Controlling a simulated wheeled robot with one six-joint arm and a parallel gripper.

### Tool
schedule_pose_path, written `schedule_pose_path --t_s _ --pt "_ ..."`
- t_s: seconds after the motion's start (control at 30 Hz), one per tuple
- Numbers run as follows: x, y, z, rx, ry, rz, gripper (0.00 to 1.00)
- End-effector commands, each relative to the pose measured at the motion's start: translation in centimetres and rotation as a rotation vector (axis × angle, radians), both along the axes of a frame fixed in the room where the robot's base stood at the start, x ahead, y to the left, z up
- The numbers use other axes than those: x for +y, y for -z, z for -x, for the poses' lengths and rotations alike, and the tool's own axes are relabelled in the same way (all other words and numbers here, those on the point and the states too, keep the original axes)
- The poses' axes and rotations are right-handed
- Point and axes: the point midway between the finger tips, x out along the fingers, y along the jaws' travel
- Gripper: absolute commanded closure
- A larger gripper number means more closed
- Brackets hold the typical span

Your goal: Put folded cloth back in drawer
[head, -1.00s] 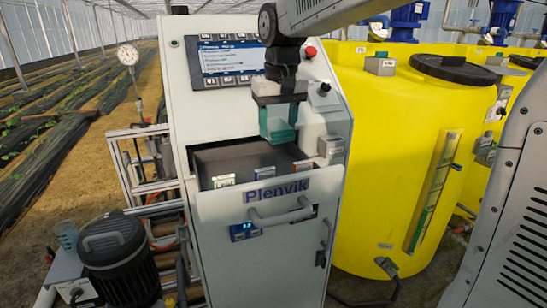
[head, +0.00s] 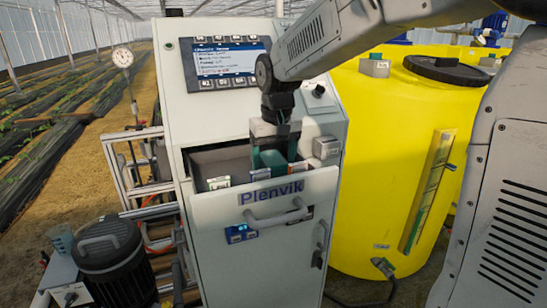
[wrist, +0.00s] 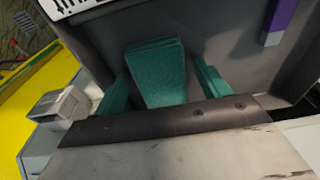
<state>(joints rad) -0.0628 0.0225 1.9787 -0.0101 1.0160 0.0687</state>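The folded cloth (wrist: 158,78) is a teal, layered pad. In the wrist view it lies between my two teal fingers, with a dark gap on each side. My gripper (wrist: 162,82) looks open around it. In the head view my gripper (head: 270,155) points down into the open drawer (head: 250,205), near its right part. The cloth is hard to separate from the teal fingers there. The drawer has a grey interior and a white front with a bar handle. Whether the cloth rests on the drawer floor is unclear.
A small white-and-green item (head: 219,182) sits at the drawer's left front. A grey box (head: 326,147) is mounted right of the drawer. The panel display (head: 227,60) is above. A yellow tank (head: 390,150) stands close on the right, a black motor (head: 108,262) at lower left.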

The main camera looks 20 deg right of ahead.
Motion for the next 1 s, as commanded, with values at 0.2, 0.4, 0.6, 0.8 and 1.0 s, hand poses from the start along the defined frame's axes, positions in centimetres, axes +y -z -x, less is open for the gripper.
schedule_pose_path --t_s 0.2,0.4,0.6,0.8,1.0 --pt "0.0 0.0 0.0 0.0 0.0 0.0 0.24" --pt "0.0 -1.1 0.1 -0.003 0.0 0.0 0.24" --pt "0.0 -5.0 0.5 -0.006 0.0 0.0 0.24" --pt "0.0 -9.1 1.1 -0.004 0.0 0.0 0.24" --pt "0.0 -11.5 1.4 -0.001 0.0 0.0 0.24"
